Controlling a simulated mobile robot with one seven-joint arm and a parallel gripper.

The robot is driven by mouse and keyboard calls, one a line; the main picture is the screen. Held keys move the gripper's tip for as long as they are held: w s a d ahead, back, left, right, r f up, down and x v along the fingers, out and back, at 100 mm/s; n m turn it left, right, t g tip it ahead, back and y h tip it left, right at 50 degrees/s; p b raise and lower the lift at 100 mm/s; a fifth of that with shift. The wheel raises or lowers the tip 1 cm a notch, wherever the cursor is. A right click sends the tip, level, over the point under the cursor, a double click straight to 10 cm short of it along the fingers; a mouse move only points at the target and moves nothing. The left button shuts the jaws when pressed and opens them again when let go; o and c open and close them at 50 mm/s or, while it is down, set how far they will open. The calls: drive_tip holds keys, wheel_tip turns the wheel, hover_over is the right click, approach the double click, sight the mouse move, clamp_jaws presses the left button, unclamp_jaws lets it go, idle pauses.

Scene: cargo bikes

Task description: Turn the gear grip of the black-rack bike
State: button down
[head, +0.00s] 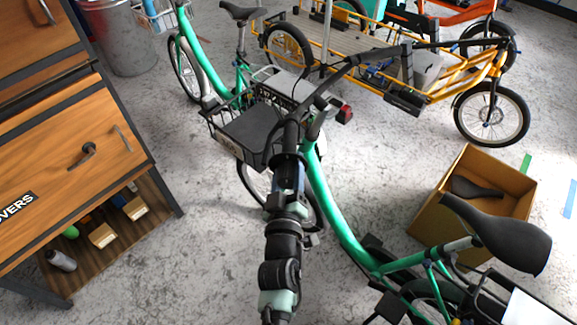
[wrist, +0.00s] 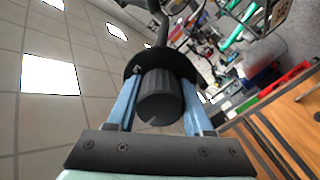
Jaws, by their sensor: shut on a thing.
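The green bike (head: 325,195) in the foreground of the head view has a black front rack (head: 235,110) with a dark box on it. Its dark handlebar (head: 335,75) curves toward me. My gripper (head: 290,172) is at the near end of this handlebar. In the wrist view the ribbed black gear grip (wrist: 161,95) sits between the two blue fingers of my gripper (wrist: 160,104), which are shut on it. A black round flange (wrist: 150,60) lies just behind the grip. In the head view my arm and gripper hide most of the grip.
A wooden cabinet (head: 85,150) stands at the left. An open cardboard box (head: 440,215) lies right of the bike, near its black saddle (head: 500,232). A yellow cargo bike (head: 440,85) and another green bike (head: 200,65) stand behind. Grey floor between them is clear.

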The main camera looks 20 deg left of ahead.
drive_tip(key=shift+c, duration=1.4)
unclamp_jaws()
drive_tip(key=v, duration=1.3)
